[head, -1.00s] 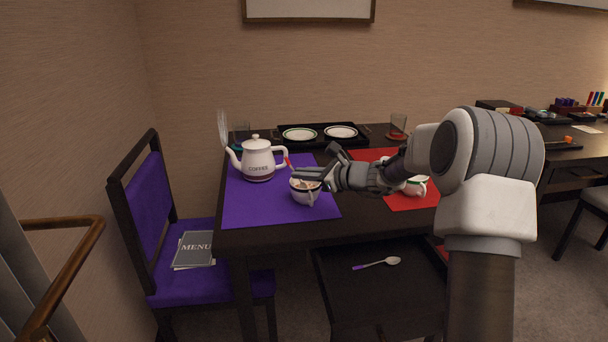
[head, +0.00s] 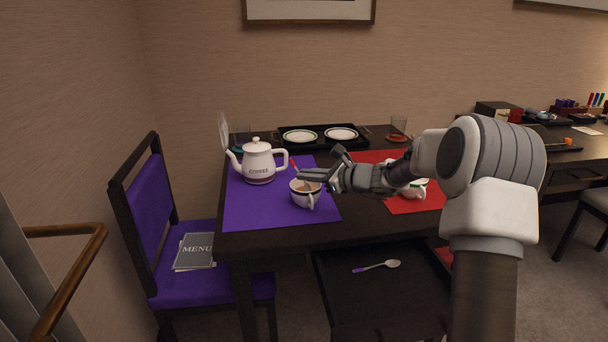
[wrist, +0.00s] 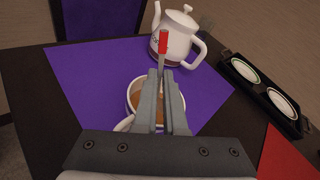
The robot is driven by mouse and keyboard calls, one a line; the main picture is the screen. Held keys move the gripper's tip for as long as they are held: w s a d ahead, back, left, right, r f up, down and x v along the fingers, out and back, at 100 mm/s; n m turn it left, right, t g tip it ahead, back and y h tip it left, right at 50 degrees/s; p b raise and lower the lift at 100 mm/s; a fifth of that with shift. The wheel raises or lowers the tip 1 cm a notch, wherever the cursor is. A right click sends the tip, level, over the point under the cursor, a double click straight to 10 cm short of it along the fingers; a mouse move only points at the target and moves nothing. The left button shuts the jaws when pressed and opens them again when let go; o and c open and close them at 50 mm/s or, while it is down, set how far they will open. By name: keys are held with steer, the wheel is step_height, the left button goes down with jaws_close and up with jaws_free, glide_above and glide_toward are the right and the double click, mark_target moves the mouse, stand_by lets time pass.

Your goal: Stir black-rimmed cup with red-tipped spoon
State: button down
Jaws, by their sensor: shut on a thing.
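The black-rimmed cup (head: 306,196) stands upright on the purple placemat (head: 262,213). In the wrist view the cup (wrist: 131,97) holds a brown liquid and is partly hidden behind my fingers. My gripper (head: 308,177) is above the cup's right side, shut on the red-tipped spoon. The spoon's red tip (head: 293,162) sticks up past the fingers, and it also shows in the wrist view (wrist: 163,41). The spoon's lower end is hidden by the fingers and cup, so I cannot tell how deep it sits.
A white coffee pot (head: 257,164) stands close behind the cup. A second cup (head: 414,190) on the red placemat (head: 402,202) is partly behind my arm. A black tray (head: 320,146) with two plates lies at the back. A purple-tipped spoon (head: 377,266) lies in the open drawer (head: 375,300).

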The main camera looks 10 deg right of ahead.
steer(key=shift+a, duration=0.45)
steer(key=shift+r, duration=0.15)
steer(key=shift+a+r+p, duration=0.4)
steer(key=shift+r+p, duration=0.15)
steer(key=shift+r, duration=0.3)
steer(key=shift+a+r+p, duration=0.35)
steer(key=shift+r+p, duration=0.25)
steer(key=shift+r, duration=0.3)
steer(key=shift+a+r+p, duration=0.4)
steer(key=shift+r+p, duration=0.15)
steer(key=shift+r, duration=0.3)
steer(key=shift+r, duration=0.1)
step_height(320, 180, up, 5)
steer(key=p, duration=0.4)
